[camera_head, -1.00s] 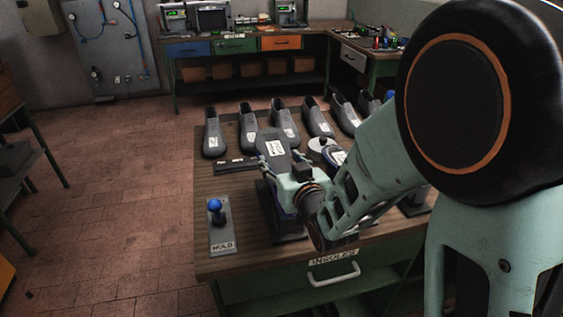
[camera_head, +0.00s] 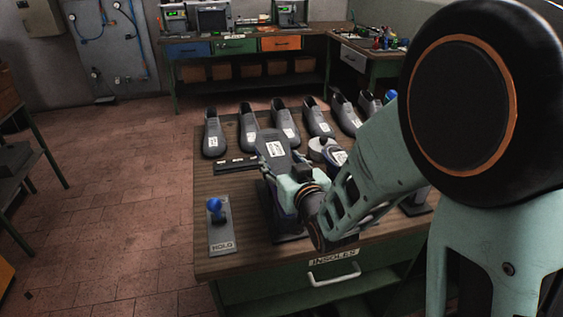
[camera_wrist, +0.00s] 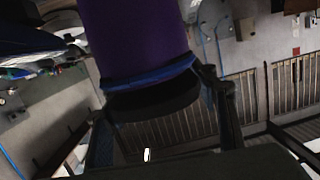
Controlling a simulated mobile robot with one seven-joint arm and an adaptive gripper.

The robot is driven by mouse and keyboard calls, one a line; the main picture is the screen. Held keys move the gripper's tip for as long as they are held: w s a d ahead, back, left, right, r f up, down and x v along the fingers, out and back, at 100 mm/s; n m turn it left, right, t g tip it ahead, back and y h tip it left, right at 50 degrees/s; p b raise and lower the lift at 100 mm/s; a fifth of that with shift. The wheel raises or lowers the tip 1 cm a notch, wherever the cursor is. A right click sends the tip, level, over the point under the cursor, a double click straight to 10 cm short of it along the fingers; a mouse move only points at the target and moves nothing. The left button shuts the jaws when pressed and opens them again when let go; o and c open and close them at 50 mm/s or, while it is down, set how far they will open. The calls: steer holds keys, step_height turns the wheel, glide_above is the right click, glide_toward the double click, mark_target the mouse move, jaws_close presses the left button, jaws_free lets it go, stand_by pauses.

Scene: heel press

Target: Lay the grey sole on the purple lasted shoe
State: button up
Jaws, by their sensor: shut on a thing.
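The grey sole (camera_head: 268,136), with a white label, is held out flat-looking ahead of my gripper (camera_head: 284,168) over the middle of the table. My gripper is shut on it. The purple lasted shoe (camera_wrist: 135,40) fills the upper middle of the wrist view, with a blue band at its lower edge. In the head view the shoe is mostly hidden behind my gripper and the sole, above a dark stand (camera_head: 291,237). The gripper fingers (camera_wrist: 165,130) show dark on both sides in the wrist view. I cannot tell whether the sole touches the shoe.
A row of several grey shoes (camera_head: 213,138) stands along the table's far edge. A HOLD plate (camera_head: 221,236) with a blue-knobbed lever (camera_head: 215,205) is at the front left. A dark strip (camera_head: 234,166) lies behind it. A light round object (camera_head: 318,147) is right of the sole.

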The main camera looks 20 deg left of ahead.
steer(key=shift+f+b, duration=0.5)
steer(key=shift+b, duration=0.2)
steer(key=o, duration=1.3)
step_height(320, 180, up, 10)
stand_by(0.5)
